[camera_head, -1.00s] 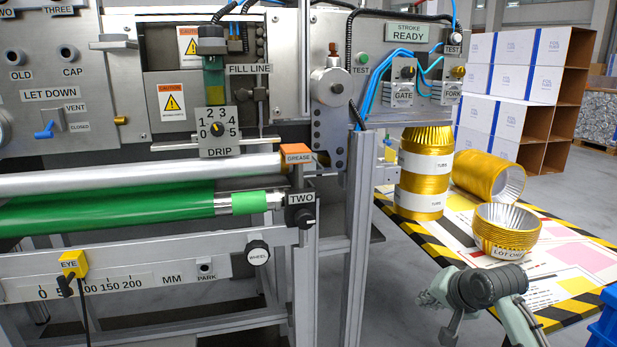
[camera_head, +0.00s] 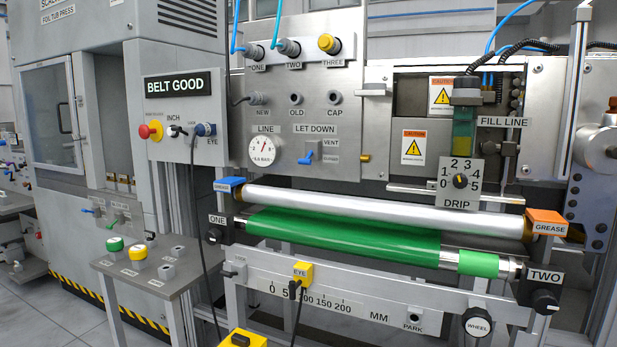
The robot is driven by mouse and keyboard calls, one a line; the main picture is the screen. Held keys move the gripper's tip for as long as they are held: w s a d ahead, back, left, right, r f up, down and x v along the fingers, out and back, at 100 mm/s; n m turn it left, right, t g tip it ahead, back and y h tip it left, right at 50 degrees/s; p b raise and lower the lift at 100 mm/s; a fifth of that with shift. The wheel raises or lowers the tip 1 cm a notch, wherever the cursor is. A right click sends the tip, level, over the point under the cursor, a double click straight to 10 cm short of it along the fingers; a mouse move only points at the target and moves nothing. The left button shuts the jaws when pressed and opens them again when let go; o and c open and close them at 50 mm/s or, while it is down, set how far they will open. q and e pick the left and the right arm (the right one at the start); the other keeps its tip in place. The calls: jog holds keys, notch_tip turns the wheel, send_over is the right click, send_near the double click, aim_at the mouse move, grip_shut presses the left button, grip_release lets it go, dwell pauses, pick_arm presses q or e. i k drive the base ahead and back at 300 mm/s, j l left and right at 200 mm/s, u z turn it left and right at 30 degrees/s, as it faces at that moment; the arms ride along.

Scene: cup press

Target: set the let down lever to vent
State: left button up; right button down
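The let down lever (camera_head: 306,158) is a small blue handle on the grey upper panel, below the LET DOWN label (camera_head: 316,128). Its handle points left and slightly down. The VENT label (camera_head: 331,142) is at its upper right and the CLOSED label (camera_head: 331,159) is to its right. I cannot tell for certain which setting the handle marks. Neither of my grippers is in view, and nothing covers the lever.
Above the lever are the OLD (camera_head: 296,98) and CAP (camera_head: 334,97) ports; left of it is the LINE gauge (camera_head: 263,149). Below run a silver roller (camera_head: 380,211) and a green roller (camera_head: 340,238). A button stand (camera_head: 150,262) is at lower left. The space before the lever is clear.

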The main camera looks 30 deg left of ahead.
aim_at(306, 161)
jog(key=u, duration=1.35)
